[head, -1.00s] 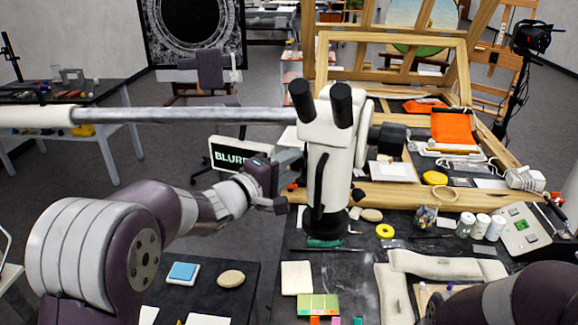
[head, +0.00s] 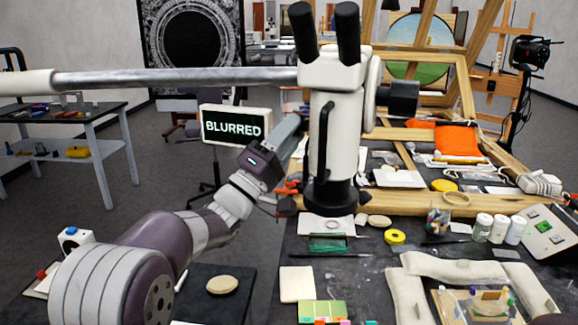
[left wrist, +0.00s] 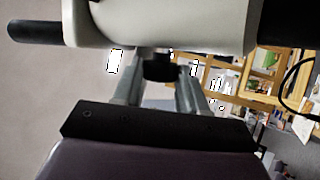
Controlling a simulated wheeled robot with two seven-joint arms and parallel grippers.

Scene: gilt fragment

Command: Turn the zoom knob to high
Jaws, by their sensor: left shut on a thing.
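The white stereo microscope (head: 340,135) with black eyepieces hangs from a horizontal metal boom. My left gripper (head: 296,127) is at the left side of its body, with its fingers pointing up and to the right. In the left wrist view, a small black knob (left wrist: 160,68) on the microscope's underside or flank sits between the two fingers (left wrist: 158,80), which are shut on it. The knob is hidden in the head view, and I cannot read its setting. A sign behind (head: 236,125) reads "BLURRED". My right gripper is out of view.
The boom (head: 175,78) crosses above my left arm. A wooden easel frame (head: 480,140) lies behind the microscope. The dark worktable (head: 350,265) below holds a yellow tape roll (head: 395,237), white jars (head: 498,229) and a padded cushion frame (head: 450,266).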

